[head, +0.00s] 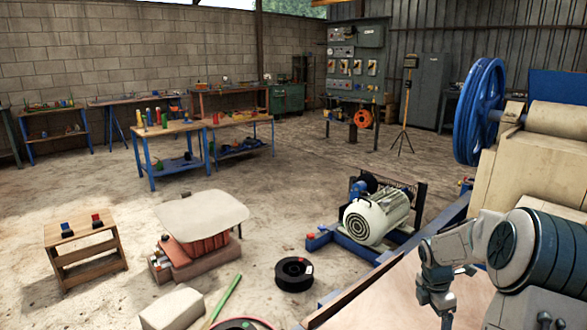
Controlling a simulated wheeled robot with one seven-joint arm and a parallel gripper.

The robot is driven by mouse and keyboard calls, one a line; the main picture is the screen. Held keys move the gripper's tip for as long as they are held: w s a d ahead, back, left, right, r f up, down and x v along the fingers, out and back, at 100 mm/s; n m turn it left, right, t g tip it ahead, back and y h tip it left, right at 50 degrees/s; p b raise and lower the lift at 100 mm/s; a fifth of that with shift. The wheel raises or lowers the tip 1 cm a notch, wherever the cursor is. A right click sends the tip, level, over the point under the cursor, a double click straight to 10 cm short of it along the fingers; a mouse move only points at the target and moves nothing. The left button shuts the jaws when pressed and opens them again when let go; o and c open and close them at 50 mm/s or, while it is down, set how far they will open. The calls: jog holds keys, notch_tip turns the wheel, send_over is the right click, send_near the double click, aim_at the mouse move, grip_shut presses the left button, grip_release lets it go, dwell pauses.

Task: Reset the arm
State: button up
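My arm comes in from the lower right in the head view, with a thick, dark-banded grey link nearest the camera. Its thinner end reaches left and bends down. My gripper (446,318) hangs at the bottom edge over a flat tan surface (400,305). The fingertips are small and run to the picture's edge, so I cannot tell whether they are open or shut. I see nothing held in it.
Close on the right stands a beige machine (525,165) with a blue flywheel (480,110). A white motor (375,217) sits on a blue frame left of the arm. A black ring (294,273), wooden stool (85,252) and workbenches (175,130) stand beyond open floor.

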jog(key=s+a+r+m+p, duration=0.45)
jog(key=a+r, duration=0.25)
jog(key=r, duration=0.3)
jog(key=s+a+r+m+p, duration=0.4)
jog(key=s+a+r+m, duration=0.15)
jog(key=r, duration=0.55)
jog(key=s+a+r+m+t+y+p, duration=0.1)
jog(key=s+a+r+m+p, duration=0.2)
jog(key=s, duration=0.4)
jog(key=s+a+r+m+t+y+p, duration=0.1)
jog(key=s+a+r+m+p, duration=0.2)
jog(key=s+a+r+m, duration=0.3)
jog(key=shift+s+a+r+m+p, duration=0.3)
jog(key=shift+s+p, duration=0.1)
jog(key=shift+s, duration=0.4)
